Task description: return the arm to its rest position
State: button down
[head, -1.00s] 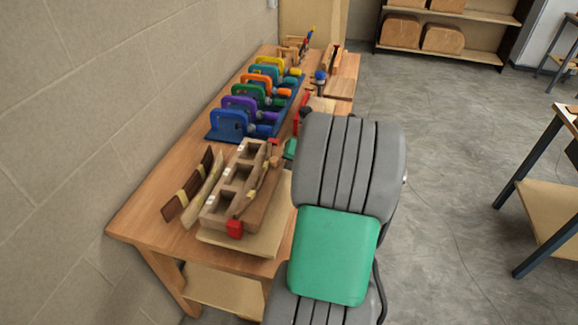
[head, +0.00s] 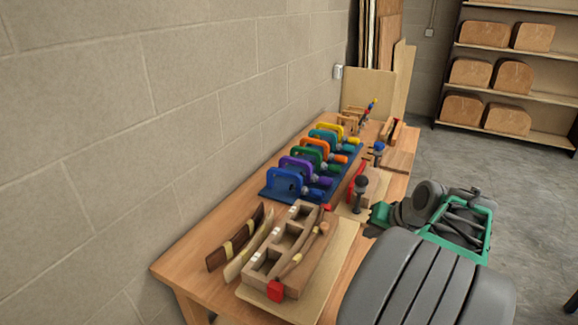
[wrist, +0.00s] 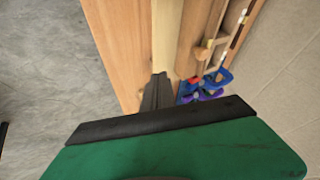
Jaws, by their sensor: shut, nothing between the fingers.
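My gripper (wrist: 159,80) shows in the wrist view as dark fingers, closed together with nothing between them, past the green hand body. In the head view my arm bends at the lower right, over the bench's right side, and the green hand (head: 380,217) is partly hidden by its links. The fingers point toward the bench. The wooden bending form (head: 268,268) with a curved strip (head: 303,250) along it lies on a pale board (head: 325,270) left of my arm, apart from it.
The bench (head: 190,262) runs along a block wall. A dark strip (head: 233,243) and a pale strip (head: 250,250) lie left of the form. A row of coloured clamps (head: 290,183) stands behind it. Shelves (head: 500,95) with wooden blocks stand far right. Grey floor (head: 480,165) is open.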

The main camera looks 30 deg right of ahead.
jog(key=s+a+f+m+g, duration=0.1)
jog(key=s+a+f+g, duration=0.1)
jog(key=s+f+g, duration=0.3)
jog(key=s+a+f, duration=0.3)
jog(key=s+f, duration=0.1)
jog(key=s, duration=0.4)
jog(key=w+a+r+n, duration=0.2)
jog(key=w+a+n, duration=0.1)
jog(key=a, duration=0.6)
jog(key=w+a+r+n+t, duration=0.1)
jog(key=w+a+r+n, duration=0.1)
jog(key=a, duration=0.7)
jog(key=w+a+r+n, duration=0.3)
jog(key=w+a+n, duration=0.2)
jog(key=a, duration=0.5)
jog(key=shift+n+y, duration=0.3)
jog(key=shift+n, duration=0.1)
